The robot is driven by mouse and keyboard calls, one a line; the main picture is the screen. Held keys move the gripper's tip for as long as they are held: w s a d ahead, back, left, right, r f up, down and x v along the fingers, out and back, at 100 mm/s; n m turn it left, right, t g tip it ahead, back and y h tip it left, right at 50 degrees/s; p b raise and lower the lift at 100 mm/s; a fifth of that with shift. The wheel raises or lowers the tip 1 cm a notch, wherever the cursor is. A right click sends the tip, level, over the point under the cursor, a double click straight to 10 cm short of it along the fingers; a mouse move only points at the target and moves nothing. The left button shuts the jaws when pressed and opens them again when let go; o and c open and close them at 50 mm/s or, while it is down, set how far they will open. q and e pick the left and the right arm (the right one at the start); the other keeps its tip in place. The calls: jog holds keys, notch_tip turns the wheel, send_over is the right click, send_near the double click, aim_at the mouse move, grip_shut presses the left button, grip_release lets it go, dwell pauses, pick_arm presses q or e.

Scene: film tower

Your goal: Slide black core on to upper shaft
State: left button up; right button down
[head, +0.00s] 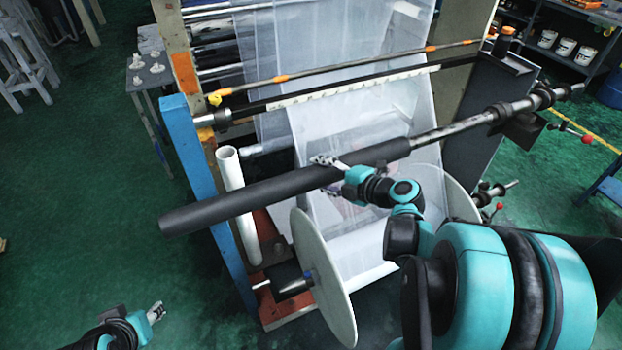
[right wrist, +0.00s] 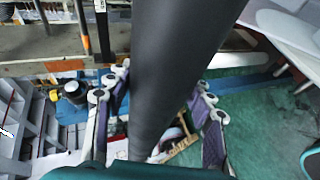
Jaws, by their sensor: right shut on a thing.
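The black core (head: 250,192) is a long dark tube that slants across the head view. Its left end sticks out in free air past the blue post. Its right end meets the upper shaft (head: 448,129), a grey metal bar in line with it, and the shaft seems to run into the core there. My right gripper (head: 330,166) is shut on the core right of its middle. In the right wrist view the core (right wrist: 180,70) passes between the two fingers. My left gripper (head: 157,312) is open and empty at the lower left, away from the core.
Clear film (head: 350,110) hangs behind.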

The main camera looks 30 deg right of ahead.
aim_at(441, 137)
jog(key=shift+d, duration=0.5)
jog(key=d, duration=0.6)
jog(key=d+b, duration=0.1)
jog(key=d, duration=0.5)
jog(key=d+b, duration=0.1)
jog(key=d, duration=0.5)
jog(key=shift+s, duration=0.35)
jog(key=shift+d, duration=0.45)
jog(key=d, duration=1.7)
jog(key=shift+s, duration=0.35)
jog(key=shift+d+r, duration=0.1)
jog(key=shift+d, duration=0.5)
